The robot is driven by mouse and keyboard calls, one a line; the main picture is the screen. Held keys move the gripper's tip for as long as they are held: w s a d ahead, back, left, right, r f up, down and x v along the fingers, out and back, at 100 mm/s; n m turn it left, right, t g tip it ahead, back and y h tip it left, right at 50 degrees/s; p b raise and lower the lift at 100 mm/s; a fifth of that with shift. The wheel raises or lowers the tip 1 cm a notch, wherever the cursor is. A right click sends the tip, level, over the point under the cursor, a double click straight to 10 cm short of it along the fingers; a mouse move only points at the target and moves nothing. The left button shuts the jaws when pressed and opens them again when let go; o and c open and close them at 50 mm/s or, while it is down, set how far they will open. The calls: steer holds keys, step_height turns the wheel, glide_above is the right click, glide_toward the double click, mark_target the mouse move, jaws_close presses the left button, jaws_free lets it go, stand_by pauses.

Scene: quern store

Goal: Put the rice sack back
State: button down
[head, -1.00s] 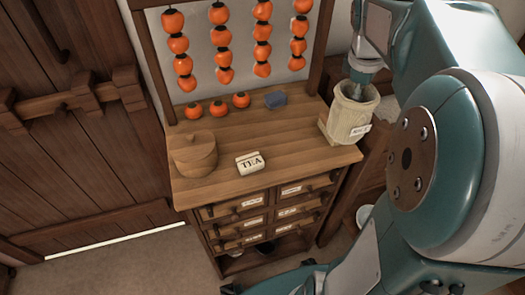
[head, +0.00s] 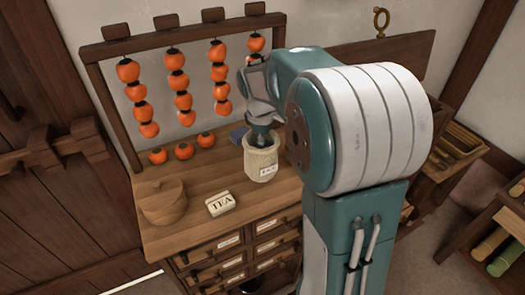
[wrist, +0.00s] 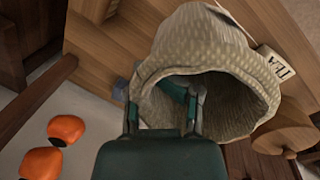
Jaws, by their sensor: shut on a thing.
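The rice sack (head: 262,161) is a pale, woven, open-mouthed sack with a small white label on its front. It is upright at the right part of the wooden cabinet top (head: 215,236); I cannot tell whether its base touches the wood. My gripper (head: 262,137) reaches down from above and is shut on the sack's rim. In the wrist view the sack (wrist: 215,45) fills the upper middle, its dark mouth facing the camera. My gripper (wrist: 165,105) has one finger at the near rim and one inside the mouth; the fingertips are partly hidden.
On the cabinet top are a TEA block (head: 220,204), a round lidded wooden box (head: 162,201), a blue block (head: 238,135) close behind the sack, and loose persimmons (head: 184,151). Persimmon strings (head: 180,82) hang from a rack behind. A shelf with rolls (head: 492,246) stands right.

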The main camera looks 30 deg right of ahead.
steer(key=f, duration=0.3)
steer(key=shift+w+d+f, duration=0.1)
steer(key=shift+w+f, duration=0.15)
steer(key=shift+a+f, duration=0.25)
steer(key=shift+a, duration=0.45)
steer(key=c, duration=0.7)
jaws_free()
steer(key=shift+d, duration=0.15)
steer(key=o, duration=0.3)
steer(key=shift+d, duration=0.35)
